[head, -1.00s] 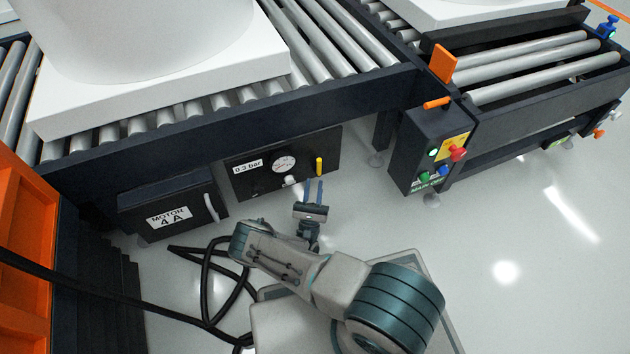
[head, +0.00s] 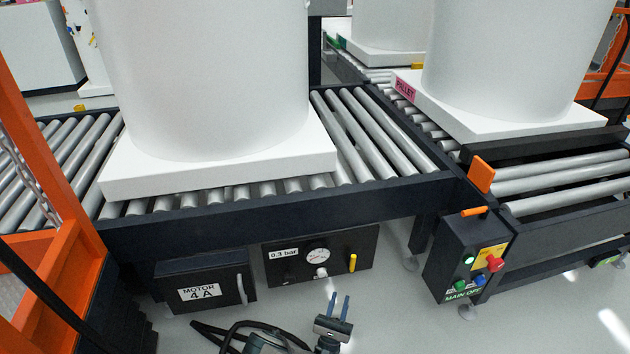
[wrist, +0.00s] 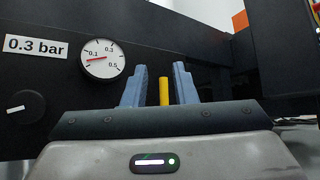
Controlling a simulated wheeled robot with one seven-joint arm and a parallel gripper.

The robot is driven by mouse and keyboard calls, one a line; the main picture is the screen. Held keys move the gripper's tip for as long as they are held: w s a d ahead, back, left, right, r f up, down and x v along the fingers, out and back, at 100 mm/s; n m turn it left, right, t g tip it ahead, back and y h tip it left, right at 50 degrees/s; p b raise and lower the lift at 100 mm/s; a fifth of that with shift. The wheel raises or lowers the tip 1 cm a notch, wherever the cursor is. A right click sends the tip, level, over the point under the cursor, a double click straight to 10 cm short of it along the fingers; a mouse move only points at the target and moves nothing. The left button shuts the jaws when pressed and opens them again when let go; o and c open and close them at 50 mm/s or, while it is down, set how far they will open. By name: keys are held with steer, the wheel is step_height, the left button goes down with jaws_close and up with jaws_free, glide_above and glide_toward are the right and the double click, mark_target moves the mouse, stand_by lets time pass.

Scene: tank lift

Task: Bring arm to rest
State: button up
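My gripper (head: 338,308) is at the bottom of the head view, in front of the black gauge panel (head: 342,260) under the conveyor. Its two blue fingers point at the panel with a clear gap between them. In the wrist view the fingers (wrist: 160,86) stand apart, and a yellow handle (wrist: 163,91) on the panel shows in the gap behind them. The fingers appear to hold nothing. Whether they touch the handle cannot be told from the wrist view, but the head view shows them apart from it. Most of my arm is below the head view's edge.
A roller conveyor (head: 270,215) carries a white tank (head: 205,80) on a pallet. A motor box (head: 205,283) hangs left of the panel. A control box (head: 466,258) with buttons stands right. Black cable (head: 235,330) lies on the floor. An orange frame (head: 70,255) is at left.

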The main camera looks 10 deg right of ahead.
steer(key=s+d+r+m+g+h+p, duration=0.1)
steer(key=d+r+m+g+h+p, duration=0.15)
steer(key=r+m+g+p, duration=0.6)
steer(key=s+d+r+m+g+h+p, duration=0.1)
steer(key=d+r+m+g+p, duration=0.25)
steer(key=r+m+g, duration=1)
steer(key=s+d+r+m+g+h+p, duration=0.1)
steer(key=d+r+g+h+p, duration=0.15)
steer(key=r+g+p, duration=0.95)
steer(key=s+a+r+m+t+y+p, duration=0.2)
steer(key=s+r+t+y+p, duration=0.2)
steer(key=r, duration=1.2)
steer(key=s+a+r+m+t+y+p, duration=0.2)
steer(key=s+r+y+p, duration=0.6)
steer(key=r, duration=0.8)
steer(key=s+a+r+m+t+y+p, duration=0.3)
steer(key=s+r+t+y+p, duration=0.3)
steer(key=r, duration=1.1)
steer(key=shift+m, duration=0.6)
steer(key=shift+s+r, duration=0.1)
steer(key=shift+s, duration=0.05)
